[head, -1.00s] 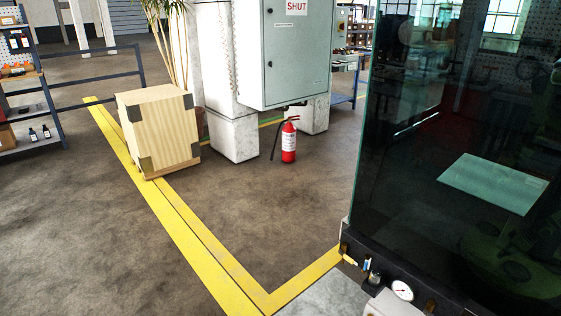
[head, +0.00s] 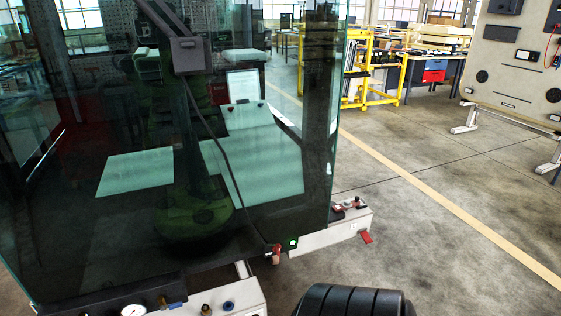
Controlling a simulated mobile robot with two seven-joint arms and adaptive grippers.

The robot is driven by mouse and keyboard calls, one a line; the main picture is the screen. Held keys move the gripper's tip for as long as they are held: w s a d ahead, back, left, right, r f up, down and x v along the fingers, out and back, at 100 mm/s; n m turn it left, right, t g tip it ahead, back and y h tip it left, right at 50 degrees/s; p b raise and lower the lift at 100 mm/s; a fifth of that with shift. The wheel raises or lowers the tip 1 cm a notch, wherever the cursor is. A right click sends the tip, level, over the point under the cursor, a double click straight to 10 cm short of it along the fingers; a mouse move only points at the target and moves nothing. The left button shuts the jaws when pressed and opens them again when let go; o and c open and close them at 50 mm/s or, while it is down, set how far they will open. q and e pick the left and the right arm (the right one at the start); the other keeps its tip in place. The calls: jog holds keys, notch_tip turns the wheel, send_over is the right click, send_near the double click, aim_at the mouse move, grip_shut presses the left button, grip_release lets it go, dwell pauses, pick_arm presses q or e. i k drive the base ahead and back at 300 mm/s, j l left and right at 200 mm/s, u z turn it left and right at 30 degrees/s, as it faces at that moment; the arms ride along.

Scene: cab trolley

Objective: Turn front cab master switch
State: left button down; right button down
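The glass-walled cab (head: 290,150) fills the left and middle of the head view. Along its base runs a pale control ledge with a round gauge (head: 134,309), a brass knob (head: 206,310) and a blue knob (head: 228,305). A green button (head: 291,243) and a small red-and-brass fitting (head: 276,252) sit at the cab's lower corner. Right of them, a pale box (head: 335,231) carries small dark and red controls and a red lever (head: 366,237). I cannot tell which of these is the master switch. Neither gripper is in view.
A black ribbed rounded shape (head: 352,301) is at the bottom edge, cut off by the frame. Open concrete floor with a yellow line (head: 440,198) lies to the right. Yellow racks (head: 377,65) and a beige panel stand (head: 520,65) are farther back.

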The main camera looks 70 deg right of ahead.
aim_at(277, 248)
jog(key=z, duration=2.15)
jog(key=i+l+z, duration=0.15)
jog(key=l, duration=0.3)
jog(key=i, duration=0.1)
